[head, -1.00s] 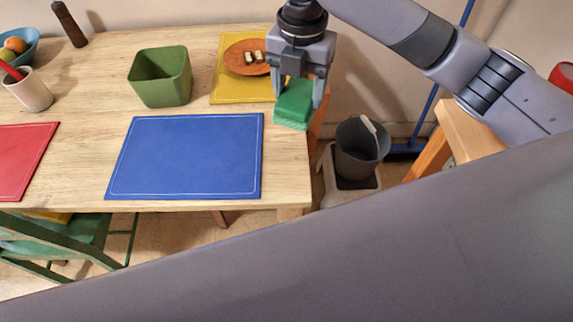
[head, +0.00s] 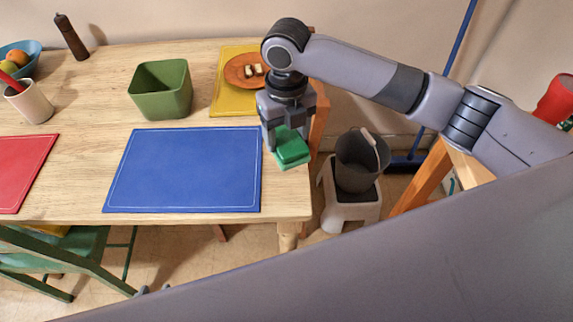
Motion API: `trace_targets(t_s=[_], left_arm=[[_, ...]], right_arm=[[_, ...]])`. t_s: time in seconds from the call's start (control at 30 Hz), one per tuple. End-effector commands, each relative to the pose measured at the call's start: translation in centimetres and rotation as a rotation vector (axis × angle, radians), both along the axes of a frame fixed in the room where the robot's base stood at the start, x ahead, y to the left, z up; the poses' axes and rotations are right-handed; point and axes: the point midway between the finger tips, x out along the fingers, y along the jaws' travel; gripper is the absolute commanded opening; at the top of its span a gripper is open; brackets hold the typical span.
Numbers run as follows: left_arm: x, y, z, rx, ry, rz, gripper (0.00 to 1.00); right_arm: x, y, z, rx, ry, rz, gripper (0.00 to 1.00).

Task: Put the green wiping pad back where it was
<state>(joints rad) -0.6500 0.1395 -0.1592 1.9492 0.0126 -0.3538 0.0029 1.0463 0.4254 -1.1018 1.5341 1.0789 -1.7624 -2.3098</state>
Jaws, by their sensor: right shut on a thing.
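The green wiping pad (head: 292,154) is in the jaws of my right gripper (head: 289,145), near the right edge of the wooden table (head: 70,92), just right of the blue mat (head: 185,170). The pad has a darker green top and a lighter green underside. Whether it touches the tabletop or hangs slightly above it, I cannot tell. Small grey tips at the bottom left, above a large grey part of mine, look like my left gripper (head: 154,290); most of it is hidden.
A yellow mat (head: 228,97) with a brown plate (head: 238,75) lies behind the gripper. A green square container (head: 161,92) stands behind the blue mat. A dark bucket (head: 358,165) sits on a white stool (head: 335,205) right of the table. A red mat (head: 20,170) lies left.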

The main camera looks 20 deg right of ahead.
Motion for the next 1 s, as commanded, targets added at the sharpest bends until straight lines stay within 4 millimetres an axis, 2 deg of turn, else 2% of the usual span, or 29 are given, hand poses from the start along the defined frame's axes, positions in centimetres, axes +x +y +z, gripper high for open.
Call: trace_targets(t_s=[0.03, 0.1, 0.2, 0.47, 0.7, 1.0], left_arm=[[0.0, 0.0, 0.0, 0.0, 0.0, 0.0, 0.38], [0.0, 0.0, 0.0, 0.0, 0.0, 0.0, 0.38], [0.0, 0.0, 0.0, 0.0, 0.0, 0.0, 0.38], [0.0, 0.0, 0.0, 0.0, 0.0, 0.0, 0.38], [0.0, 0.0, -0.1, 0.0, 0.0, 0.0, 0.38], [0.0, 0.0, -0.1, 0.0, 0.0, 0.0, 0.38]], right_arm=[[-0.1, 0.0, -1.5, -0.001, 0.004, -0.002, 0.34], [-0.1, 0.0, -3.2, -0.001, 0.004, -0.002, 0.34], [0.0, 0.0, -5.0, 0.0, 0.002, -0.002, 0.34], [0.0, 0.0, -7.1, 0.0, 0.0, -0.002, 0.34], [0.0, 0.0, -10.5, 0.0, 0.001, -0.002, 0.34], [0.0, 0.0, -10.8, 0.0, -0.001, -0.001, 0.34]])
